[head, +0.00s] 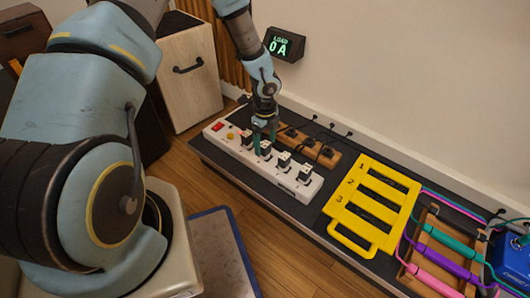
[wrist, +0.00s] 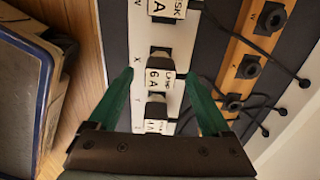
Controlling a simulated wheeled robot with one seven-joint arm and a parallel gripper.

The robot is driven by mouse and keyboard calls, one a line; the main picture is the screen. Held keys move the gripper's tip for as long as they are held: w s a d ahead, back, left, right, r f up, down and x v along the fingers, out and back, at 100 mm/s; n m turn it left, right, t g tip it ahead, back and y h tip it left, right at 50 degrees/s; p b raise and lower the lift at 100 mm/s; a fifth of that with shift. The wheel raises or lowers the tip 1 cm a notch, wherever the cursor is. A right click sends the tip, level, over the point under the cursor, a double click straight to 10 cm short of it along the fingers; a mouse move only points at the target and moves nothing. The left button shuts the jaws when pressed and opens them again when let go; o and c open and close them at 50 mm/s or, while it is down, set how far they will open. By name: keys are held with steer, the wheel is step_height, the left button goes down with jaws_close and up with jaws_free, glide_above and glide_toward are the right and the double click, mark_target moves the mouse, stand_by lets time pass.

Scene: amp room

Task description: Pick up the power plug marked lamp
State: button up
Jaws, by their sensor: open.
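A white power strip (head: 232,143) lies on the dark board, with several black plugs with white tags in it. My gripper (head: 264,144) is over the strip, pointing down, with green fingers. In the wrist view the open fingers (wrist: 160,76) stand on either side of the strip. The plug between the fingertips (wrist: 159,56) has a tag showing "6A"; its small upper word is hard to read. A nearer plug (wrist: 156,105) has a partly hidden tag, and a farther tag (wrist: 168,8) ends in "SK". I cannot tell for sure which plug is marked lamp.
A wooden strip (head: 327,158) with black sockets and cables runs behind the power strip. A wall display (head: 284,45) reads "LOAD 0A". The wall is close behind.

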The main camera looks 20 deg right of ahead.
steer(key=shift+f, duration=0.8)
steer(key=shift+r, duration=0.1)
jaws_close()
